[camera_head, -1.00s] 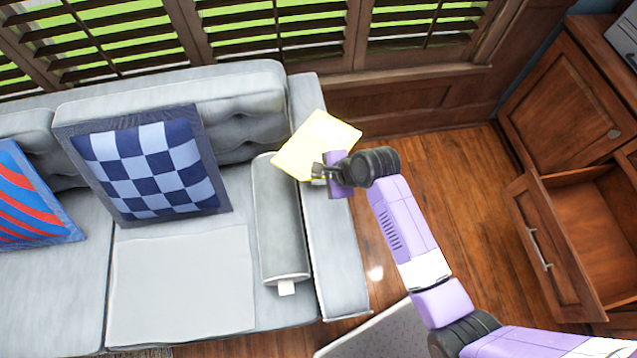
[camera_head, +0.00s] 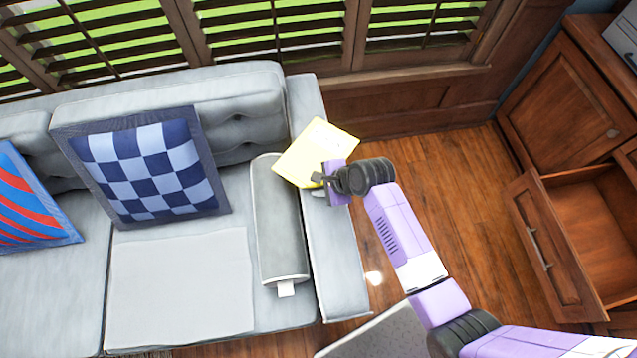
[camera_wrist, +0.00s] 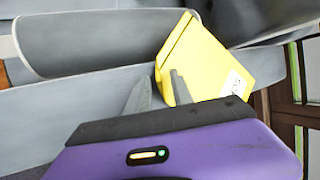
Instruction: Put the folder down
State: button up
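The yellow folder (camera_head: 316,150) lies tilted across the top of the sofa's right armrest (camera_head: 335,250), at its back end, with a white label on its face. In the wrist view the folder (camera_wrist: 212,65) shows just beyond my gripper (camera_wrist: 160,92). My gripper's two fingers are spread apart, and the right one overlaps the folder's near edge. I cannot tell whether a finger still touches the folder.
A grey bolster (camera_head: 280,225) lies along the inside of the armrest. A checked blue cushion (camera_head: 145,165) leans on the sofa back. Bare wood floor (camera_head: 440,190) lies right of the sofa, and a cabinet drawer (camera_head: 570,240) stands open at the far right.

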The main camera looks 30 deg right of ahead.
jog(key=p+v, duration=0.1)
jog(key=v, duration=1.1)
jog(key=s+d+r+n+t+h, duration=0.1)
jog(key=s+n+t, duration=0.1)
jog(key=s+n, duration=0.4)
jog(key=s+r+n+t+h, duration=0.2)
jog(key=s+n, duration=0.2)
jog(key=s, duration=0.5)
jog(key=s+a+r+n+t, duration=0.1)
jog(key=s+r+n+t, duration=0.1)
jog(key=s+r+n, duration=0.3)
jog(key=s+a+r+n+t, duration=0.1)
jog(key=s+r+n+t, duration=0.2)
jog(key=r, duration=0.8)
jog(key=s+n, duration=0.2)
jog(key=shift+s+a+r+n, duration=0.3)
jog(key=shift+a+r, duration=0.05)
jog(key=shift+r, duration=0.05)
jog(key=shift+c, duration=0.5)
